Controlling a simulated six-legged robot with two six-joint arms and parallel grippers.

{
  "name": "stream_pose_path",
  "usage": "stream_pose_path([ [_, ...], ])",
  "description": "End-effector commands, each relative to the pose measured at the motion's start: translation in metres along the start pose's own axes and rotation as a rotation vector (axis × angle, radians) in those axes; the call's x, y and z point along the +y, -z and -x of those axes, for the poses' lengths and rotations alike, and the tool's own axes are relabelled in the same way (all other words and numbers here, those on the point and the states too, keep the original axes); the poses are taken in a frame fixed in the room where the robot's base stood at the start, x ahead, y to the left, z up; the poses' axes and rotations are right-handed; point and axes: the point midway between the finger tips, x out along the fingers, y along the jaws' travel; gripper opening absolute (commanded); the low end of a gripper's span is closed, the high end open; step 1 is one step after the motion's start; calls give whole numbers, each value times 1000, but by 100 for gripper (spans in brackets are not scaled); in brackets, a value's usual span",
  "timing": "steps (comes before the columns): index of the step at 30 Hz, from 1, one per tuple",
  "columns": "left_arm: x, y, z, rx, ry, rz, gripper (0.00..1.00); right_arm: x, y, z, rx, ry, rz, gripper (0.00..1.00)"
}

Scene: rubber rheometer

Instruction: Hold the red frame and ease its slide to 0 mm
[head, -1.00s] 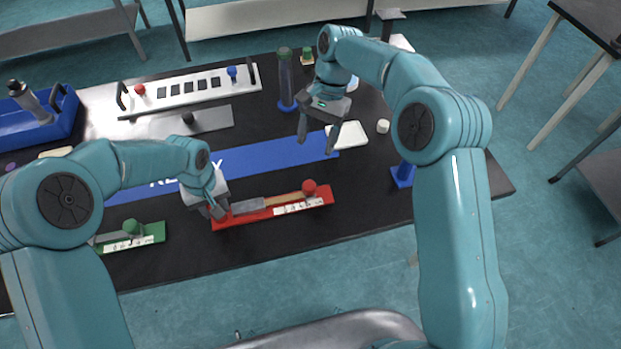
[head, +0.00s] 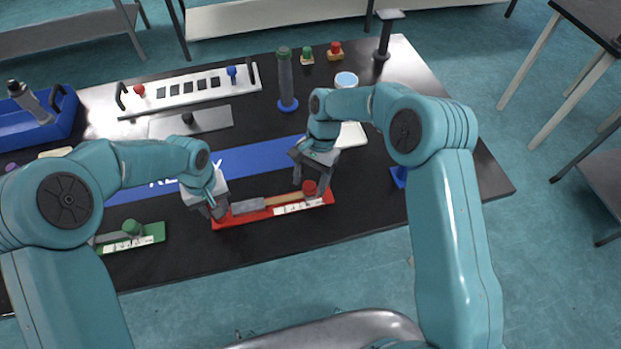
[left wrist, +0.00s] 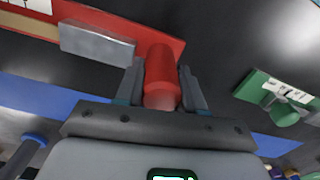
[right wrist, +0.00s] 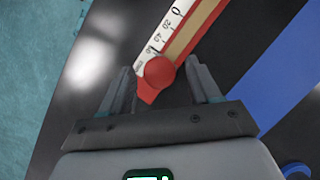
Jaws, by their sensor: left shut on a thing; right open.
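The red frame (head: 262,218) lies on the black table. It carries a grey block (head: 248,205), a tan strip and a white scale (head: 298,207). My left gripper (head: 216,212) is shut on the red post (left wrist: 160,78) at the frame's left end. A red knob (head: 309,187) stands at the frame's right end. In the right wrist view the knob (right wrist: 159,72) is beside the scale's far end from the 0 mark. My right gripper (right wrist: 160,75) is open, its fingers on either side of the knob, with a gap visible to the right finger.
A green frame (head: 150,236) lies to the left. A blue strip (head: 270,157) runs behind the red frame. A white panel with handles (head: 190,92), a grey post on a blue base (head: 286,80) and a white tray (head: 352,135) are farther back. The table's front edge is near the frames.

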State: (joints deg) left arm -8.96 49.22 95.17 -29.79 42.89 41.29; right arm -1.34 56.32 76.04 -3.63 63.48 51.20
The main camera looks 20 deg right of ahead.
Motion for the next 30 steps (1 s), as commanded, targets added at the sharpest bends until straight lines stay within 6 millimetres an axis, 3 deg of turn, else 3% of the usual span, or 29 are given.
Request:
stream_pose_path([
  [2,0,0,0,1,-1,0,0,0,0,0,0,0,0,62],
  [3,0,0,0,1,-1,0,0,0,0,0,0,0,0,55],
  [8,0,0,0,1,-1,0,0,0,0,0,0,0,0,3],
  [9,0,0,0,1,-1,0,0,0,0,0,0,0,0,0],
  [14,0,0,0,1,-1,0,0,-6,-6,-2,0,-1,3,0],
  [22,1,0,0,1,-1,0,0,-39,-36,-15,-1,0,3,0],
  [30,2,0,0,1,-3,0,0,-44,-41,-16,-3,2,1,0],
])
